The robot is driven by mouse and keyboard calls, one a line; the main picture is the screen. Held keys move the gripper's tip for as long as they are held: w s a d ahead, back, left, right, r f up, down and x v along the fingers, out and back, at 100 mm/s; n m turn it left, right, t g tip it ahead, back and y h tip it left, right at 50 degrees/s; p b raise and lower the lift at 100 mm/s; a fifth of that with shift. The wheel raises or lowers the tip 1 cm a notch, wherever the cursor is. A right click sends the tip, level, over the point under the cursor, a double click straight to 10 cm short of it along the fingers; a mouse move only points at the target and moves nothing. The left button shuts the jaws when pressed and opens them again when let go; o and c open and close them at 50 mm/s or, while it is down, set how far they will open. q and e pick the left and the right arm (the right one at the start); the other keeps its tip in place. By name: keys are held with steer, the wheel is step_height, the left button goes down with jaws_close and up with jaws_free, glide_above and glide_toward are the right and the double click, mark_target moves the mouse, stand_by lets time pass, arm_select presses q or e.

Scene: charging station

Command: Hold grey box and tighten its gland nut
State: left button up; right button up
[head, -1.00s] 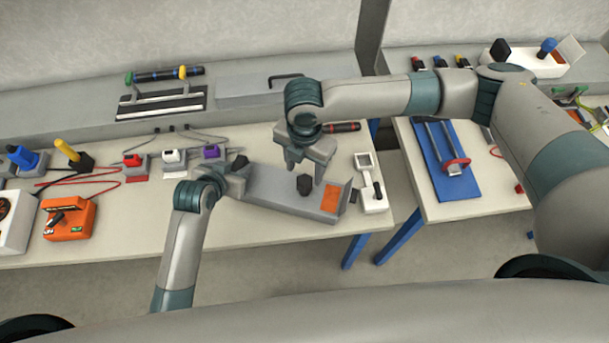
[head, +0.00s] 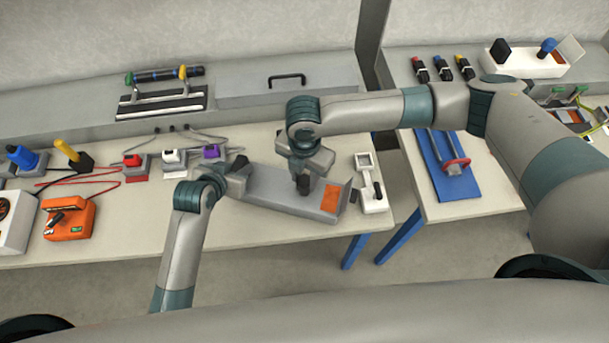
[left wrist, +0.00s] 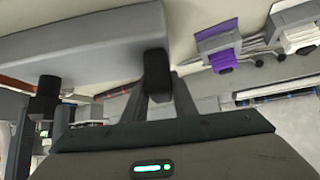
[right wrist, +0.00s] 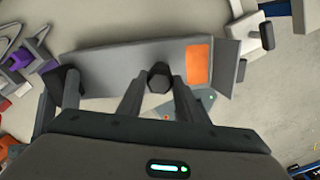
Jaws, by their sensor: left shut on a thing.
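The grey box (head: 268,189) lies long and low on the near table, with an orange patch at its right end. A black gland nut (head: 303,185) stands upright on its top; the right wrist view also shows the nut (right wrist: 160,77). My left gripper (head: 231,177) is at the box's left end. It is shut on a black piece of the box there, seen between the fingers in the left wrist view (left wrist: 156,76). My right gripper (head: 303,172) points down over the nut. Its fingers stand open on either side of the nut, with small gaps visible.
A white device (head: 371,190) stands just right of the box. Red, white and purple connectors (head: 173,158) with cables are behind left. An orange unit (head: 70,218) is further left. A gap separates the right table with a blue board (head: 450,181).

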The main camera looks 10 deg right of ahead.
steer(key=shift+m, duration=0.4)
steer(key=m, duration=0.2)
steer(key=shift+m, duration=0.4)
steer(key=m, duration=0.3)
steer(key=shift+m, duration=0.3)
steer(key=m, duration=0.6)
steer(key=o, duration=1)
steer(key=shift+o, duration=0.2)
